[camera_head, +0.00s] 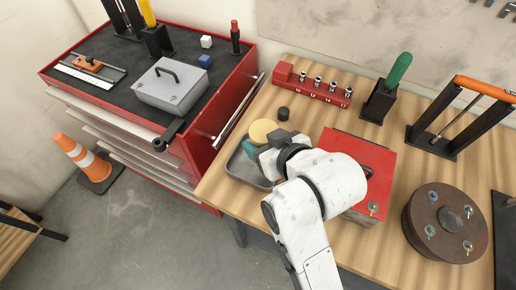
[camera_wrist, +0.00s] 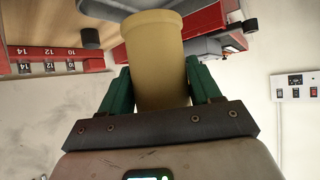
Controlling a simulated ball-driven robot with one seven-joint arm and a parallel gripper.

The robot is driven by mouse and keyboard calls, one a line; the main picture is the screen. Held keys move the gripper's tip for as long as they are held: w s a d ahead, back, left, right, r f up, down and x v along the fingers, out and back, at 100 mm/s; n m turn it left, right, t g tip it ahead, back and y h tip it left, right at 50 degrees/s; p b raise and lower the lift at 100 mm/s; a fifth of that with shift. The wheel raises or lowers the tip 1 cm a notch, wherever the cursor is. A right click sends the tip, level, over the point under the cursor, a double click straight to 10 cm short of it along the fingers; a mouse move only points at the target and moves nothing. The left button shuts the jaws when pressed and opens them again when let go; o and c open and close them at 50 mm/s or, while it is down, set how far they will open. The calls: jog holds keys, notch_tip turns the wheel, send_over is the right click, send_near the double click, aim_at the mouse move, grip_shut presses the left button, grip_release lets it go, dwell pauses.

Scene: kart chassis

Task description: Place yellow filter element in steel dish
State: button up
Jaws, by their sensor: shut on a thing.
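The yellow filter element (camera_head: 263,130) is a pale yellow cylinder. My gripper (camera_head: 259,151) is shut on it; in the wrist view its green fingers (camera_wrist: 160,88) press on both sides of the cylinder (camera_wrist: 158,50). In the head view the filter element overlaps the far right edge of the steel dish (camera_head: 236,170), a shallow grey tray near the workbench's left edge. My gripper and arm hide the dish's right part. I cannot tell the height of the filter element above the dish.
A small black cylinder (camera_head: 283,113) stands just beyond the filter element. A red box (camera_head: 378,160) is right of the dish, partly behind my arm. A red socket rail (camera_head: 312,88) lies at the back. A red tool cabinet (camera_head: 213,115) stands left of the workbench.

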jog(key=shift+w+a+f, duration=0.25)
jog(key=shift+a+f, duration=0.1)
jog(key=shift+f, duration=0.15)
jog(key=shift+w+a+f, duration=0.25)
jog(key=shift+a+f, duration=0.1)
jog(key=shift+f, duration=0.15)
jog(key=shift+a+f+p, duration=0.1)
jog(key=shift+f+p, duration=0.25)
jog(key=shift+f, duration=1.3)
jog(key=shift+f, duration=0.15)
jog(key=o, duration=1.1)
jog(key=shift+r, duration=0.25)
jog(key=v, duration=1.2)
jog(key=shift+f, duration=0.2)
